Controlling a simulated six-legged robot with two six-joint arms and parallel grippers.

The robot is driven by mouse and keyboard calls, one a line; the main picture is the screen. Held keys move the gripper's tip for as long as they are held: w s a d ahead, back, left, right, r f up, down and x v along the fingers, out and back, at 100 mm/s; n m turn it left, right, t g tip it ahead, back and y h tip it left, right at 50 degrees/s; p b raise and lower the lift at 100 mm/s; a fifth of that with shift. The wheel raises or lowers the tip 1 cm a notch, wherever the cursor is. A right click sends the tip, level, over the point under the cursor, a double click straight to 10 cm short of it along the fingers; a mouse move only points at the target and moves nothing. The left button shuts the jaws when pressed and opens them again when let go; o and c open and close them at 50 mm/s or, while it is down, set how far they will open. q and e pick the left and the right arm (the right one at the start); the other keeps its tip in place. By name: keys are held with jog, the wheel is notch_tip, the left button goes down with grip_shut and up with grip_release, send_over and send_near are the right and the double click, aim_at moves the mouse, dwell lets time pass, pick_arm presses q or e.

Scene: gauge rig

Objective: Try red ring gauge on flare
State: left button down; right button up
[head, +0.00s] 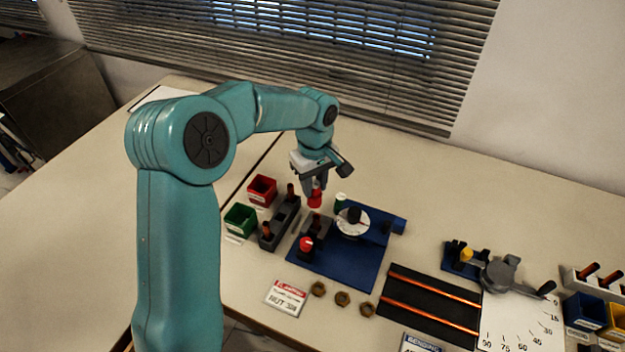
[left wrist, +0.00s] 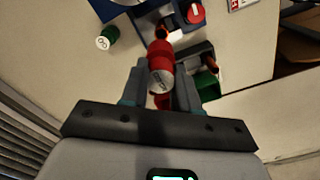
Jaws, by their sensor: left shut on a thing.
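My left gripper (head: 315,182) is shut on the red ring gauge (head: 315,200), a small red cylinder hanging below the fingers. The left wrist view shows the gauge (left wrist: 160,58) between the fingertips (left wrist: 160,88), with a pale marked end towards the camera. A reddish-brown tube end (left wrist: 163,30), which looks like the flare, shows just beyond the gauge at the blue flaring rig (head: 362,268). The gauge seems above the table and apart from the tube, but the gap is hard to judge. The green gauge (head: 340,199) stands behind the rig; it also shows in the left wrist view (left wrist: 107,37).
A red bin (head: 262,190) and a green bin (head: 240,219) stand left of a dark rack (head: 279,223) with copper pieces. A red knob (head: 306,244) is on the rig's front left. Several brass nuts (head: 342,299) lie in front. A bending tool (head: 500,272) stands right.

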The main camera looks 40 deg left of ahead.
pick_arm(q)
jog(key=shift+s+d+r+p, duration=0.2)
jog(key=shift+s+d+p, duration=0.1)
jog(key=shift+s+d, duration=0.05)
jog(key=shift+w+d, duration=0.15)
jog(key=shift+w, duration=0.05)
jog(key=shift+s+r, duration=0.1)
jog(key=shift+f, duration=0.2)
jog(key=shift+f, duration=0.1)
